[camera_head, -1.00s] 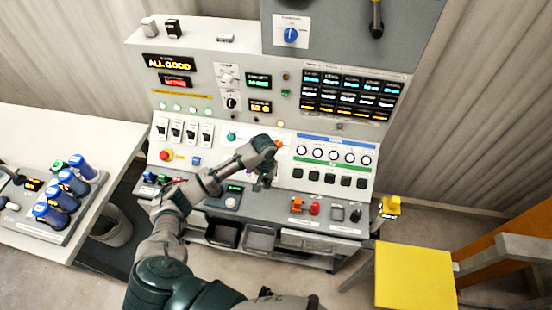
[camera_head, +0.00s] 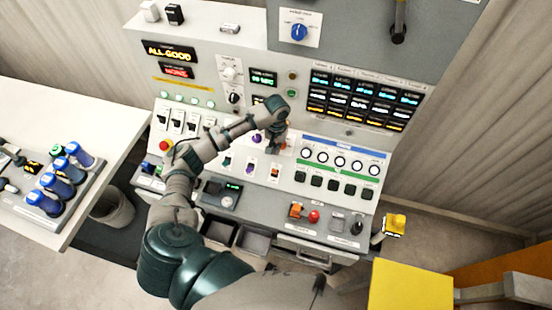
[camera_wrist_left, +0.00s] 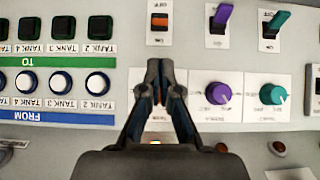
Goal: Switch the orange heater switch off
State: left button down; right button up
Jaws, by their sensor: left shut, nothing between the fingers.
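The orange heater switch (camera_wrist_left: 160,20) sits on a white plate at the top of the left wrist view, just beyond my fingertips in the picture. In the head view it is a small orange spot (camera_head: 275,170) on the sloped panel, below my gripper. I cannot tell which way its lever stands. My left gripper (camera_wrist_left: 160,68) has its fingers shut with nothing between them. It points at the panel between the orange switch and the plate behind the fingers, apart from the switch in the picture. In the head view the left gripper (camera_head: 276,143) is small and dark. My right gripper is not in view.
A purple switch (camera_wrist_left: 222,15) and a teal switch (camera_wrist_left: 275,23) stand beside the orange one. A purple knob (camera_wrist_left: 217,93) and a teal knob (camera_wrist_left: 272,94) are close to my fingers. White round buttons (camera_wrist_left: 60,82) and black square buttons (camera_wrist_left: 62,27) lie on the other side.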

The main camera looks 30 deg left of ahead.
aim_at(276, 163)
pick_arm(q)
jog(key=f, duration=0.9)
jog(key=shift+s+f, duration=0.2)
jog(key=shift+f, duration=0.2)
jog(key=shift+w+d, duration=0.1)
